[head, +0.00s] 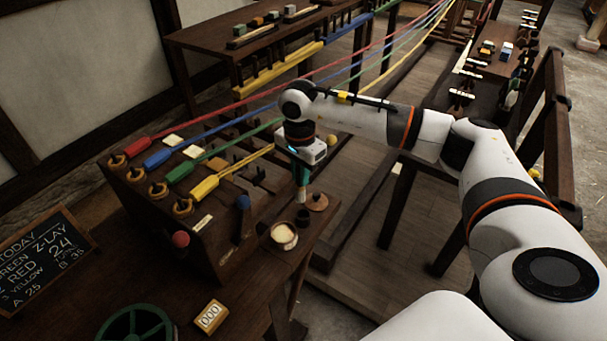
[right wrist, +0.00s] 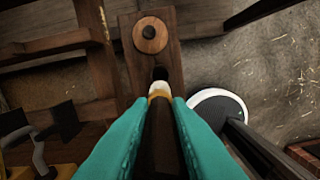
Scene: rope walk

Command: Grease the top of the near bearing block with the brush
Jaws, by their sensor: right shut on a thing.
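My right gripper (head: 301,178) points down over the right end of the near bench. Its teal fingers are shut on the brush (right wrist: 160,90), whose pale bristle tip and yellowish ferrule show between them in the right wrist view. The bristles also show below the fingers in the head view (head: 302,195). They are above a small dark holder (head: 302,215). A round wooden lid (head: 317,202) lies behind, also in the right wrist view (right wrist: 151,34). I cannot single out the near bearing block. My left gripper is out of view.
A dark wooden machine (head: 200,248) with hooks and coloured ropes stands left of the gripper. A blue knob (head: 243,202) and a red knob (head: 180,239) stick out. A numbered counter (head: 211,317), a green wheel (head: 140,325) and a chalkboard (head: 50,245) are nearer.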

